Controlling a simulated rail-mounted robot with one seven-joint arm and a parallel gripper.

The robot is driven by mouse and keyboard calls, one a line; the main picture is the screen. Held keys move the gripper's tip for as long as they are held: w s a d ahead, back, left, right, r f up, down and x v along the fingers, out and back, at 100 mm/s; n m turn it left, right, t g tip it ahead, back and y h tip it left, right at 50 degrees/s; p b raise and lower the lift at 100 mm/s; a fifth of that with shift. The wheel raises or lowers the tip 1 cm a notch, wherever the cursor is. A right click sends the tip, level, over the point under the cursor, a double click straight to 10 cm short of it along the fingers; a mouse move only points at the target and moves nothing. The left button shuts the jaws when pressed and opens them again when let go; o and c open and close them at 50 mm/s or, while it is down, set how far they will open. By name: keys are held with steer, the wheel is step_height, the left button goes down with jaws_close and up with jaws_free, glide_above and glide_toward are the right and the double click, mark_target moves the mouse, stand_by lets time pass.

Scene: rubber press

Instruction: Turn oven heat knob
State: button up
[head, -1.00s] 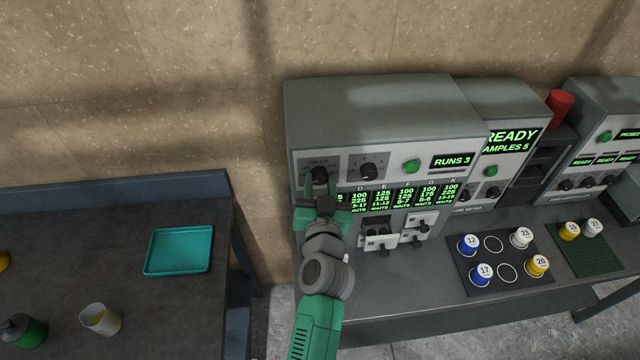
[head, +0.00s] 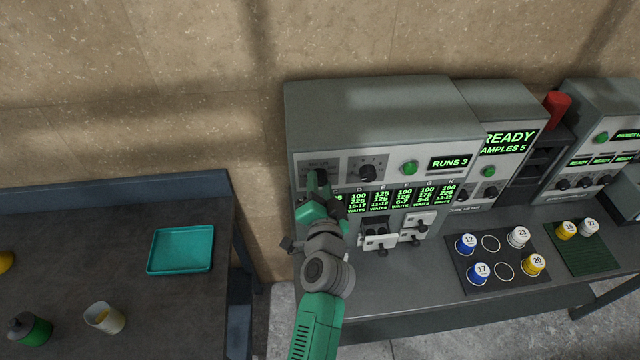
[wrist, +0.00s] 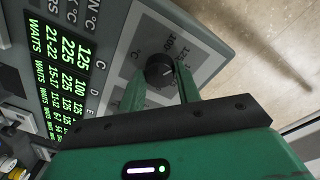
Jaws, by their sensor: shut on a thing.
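The grey oven unit (head: 375,105) stands on the bench with a row of controls on its front. Its leftmost black knob (wrist: 158,68) has a dial printed with degrees around it in the wrist view. My gripper (wrist: 162,80) has one green finger on each side of this knob and is shut on it. In the head view my gripper (head: 318,182) covers most of the knob and part of its panel. A second black knob (head: 367,172) and a green button (head: 410,168) are to the right.
A black mat (head: 463,262) with numbered cups lies to the right. A teal tray (head: 180,249) is on the left table.

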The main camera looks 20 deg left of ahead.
steer(key=shift+m, duration=0.3)
stand_by(0.4)
steer(key=o, duration=1)
steer(key=shift+s+d, duration=0.1)
steer(key=v, duration=0.7)
steer(key=shift+s+d, duration=0.1)
steer(key=shift+s, duration=0.15)
